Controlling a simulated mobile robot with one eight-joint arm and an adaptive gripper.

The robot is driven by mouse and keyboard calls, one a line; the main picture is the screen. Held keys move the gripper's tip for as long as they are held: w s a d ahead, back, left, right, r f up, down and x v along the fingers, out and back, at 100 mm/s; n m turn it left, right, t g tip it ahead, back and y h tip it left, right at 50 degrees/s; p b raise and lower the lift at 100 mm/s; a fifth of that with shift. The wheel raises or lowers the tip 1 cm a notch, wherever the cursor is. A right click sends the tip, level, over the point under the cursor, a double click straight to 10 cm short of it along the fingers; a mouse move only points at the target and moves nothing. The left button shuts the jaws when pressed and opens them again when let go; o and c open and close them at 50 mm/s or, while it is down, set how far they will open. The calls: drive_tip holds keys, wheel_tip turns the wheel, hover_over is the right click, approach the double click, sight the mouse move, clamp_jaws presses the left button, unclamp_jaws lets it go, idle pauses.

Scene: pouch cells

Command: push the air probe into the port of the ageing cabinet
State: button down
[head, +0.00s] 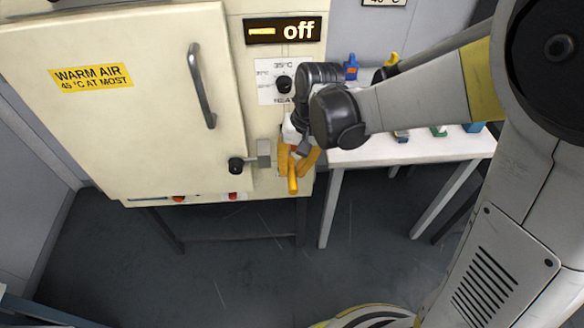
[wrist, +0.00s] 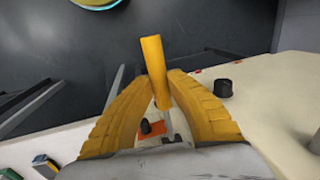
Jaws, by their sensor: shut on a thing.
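The air probe has a yellow-orange round handle (wrist: 153,65), seen between my fingers in the wrist view. In the head view the handle (head: 292,184) points down and towards the camera, in front of the cabinet's lower right corner. My gripper (head: 297,163) has yellow fingers, shut on the probe; the fingertips flank it in the wrist view (wrist: 157,80). The ageing cabinet (head: 150,125) is cream, its door closed. An orange patch with a dark round part (wrist: 152,127) shows behind the fingers; I cannot tell whether it is the port. The probe's tip is hidden.
A door latch with a black knob (head: 236,165) sits just left of my gripper. The heat dial (head: 284,84) is above, under a display (head: 282,30) reading "off". A white table (head: 420,150) with small coloured items stands to the right. The floor in front is clear.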

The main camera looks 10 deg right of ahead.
drive_tip(key=shift+w+d+b, duration=0.15)
drive_tip(key=shift+w+b, duration=0.15)
drive_tip(key=shift+w, duration=4.05)
drive_tip(key=c, duration=1.3)
unclamp_jaws()
drive_tip(key=shift+c, duration=0.2)
wheel_tip(320, 180, up, 12)
drive_tip(key=d, duration=0.2)
drive_tip(key=shift+d, duration=0.2)
drive_tip(key=shift+s, duration=0.15)
